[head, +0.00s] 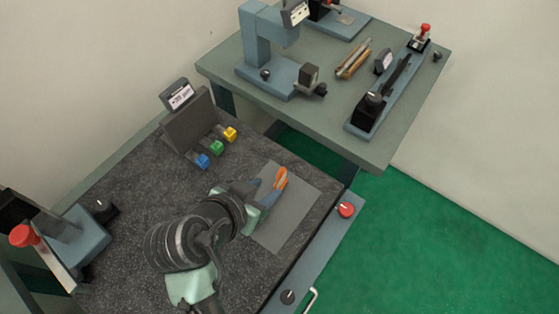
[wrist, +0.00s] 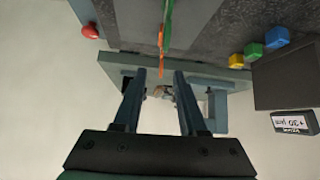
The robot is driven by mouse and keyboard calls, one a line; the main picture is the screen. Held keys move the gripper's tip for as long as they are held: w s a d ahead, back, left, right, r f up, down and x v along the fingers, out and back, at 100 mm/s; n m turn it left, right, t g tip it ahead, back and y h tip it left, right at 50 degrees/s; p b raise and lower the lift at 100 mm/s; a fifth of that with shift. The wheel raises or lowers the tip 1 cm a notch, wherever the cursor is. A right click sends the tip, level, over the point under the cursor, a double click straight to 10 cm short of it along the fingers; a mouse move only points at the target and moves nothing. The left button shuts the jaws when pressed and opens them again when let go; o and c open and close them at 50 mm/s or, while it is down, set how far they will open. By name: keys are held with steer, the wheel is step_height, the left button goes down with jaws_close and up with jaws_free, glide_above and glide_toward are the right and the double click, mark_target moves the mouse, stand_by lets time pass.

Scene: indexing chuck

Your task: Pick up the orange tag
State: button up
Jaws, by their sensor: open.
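The orange tag (head: 281,178) stands out over the grey mat on the dark speckled bench in the head view. In the wrist view the orange tag (wrist: 161,40) shows as a thin strip, nearly edge-on, with a thin green strip (wrist: 168,25) right beside it. My gripper (head: 264,194) is just left of and below the tag in the head view, and its fingers partly cover the area beside it. In the wrist view my gripper (wrist: 160,73) is open, and the tag lines up with the gap between the fingertips. I cannot tell whether the tag touches a finger.
Blue (head: 202,161), green (head: 216,147) and yellow (head: 230,134) blocks sit by a dark stand with a label. A red button (head: 346,209) is on the bench's front rail. A second table (head: 320,110) with fixtures stands behind. The grey mat (head: 283,235) has bare room.

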glide_toward(285, 178)
steer(key=x, duration=0.4)
steer(key=shift+w+d+f, duration=0.15)
steer(key=shift+w+d, duration=0.1)
steer(key=shift+w, duration=0.05)
steer(key=shift+p+x, duration=0.4)
steer(key=shift+x, duration=2.25)
steer(key=shift+w+a, duration=0.15)
steer(key=shift+c, duration=0.2)
jaws_close()
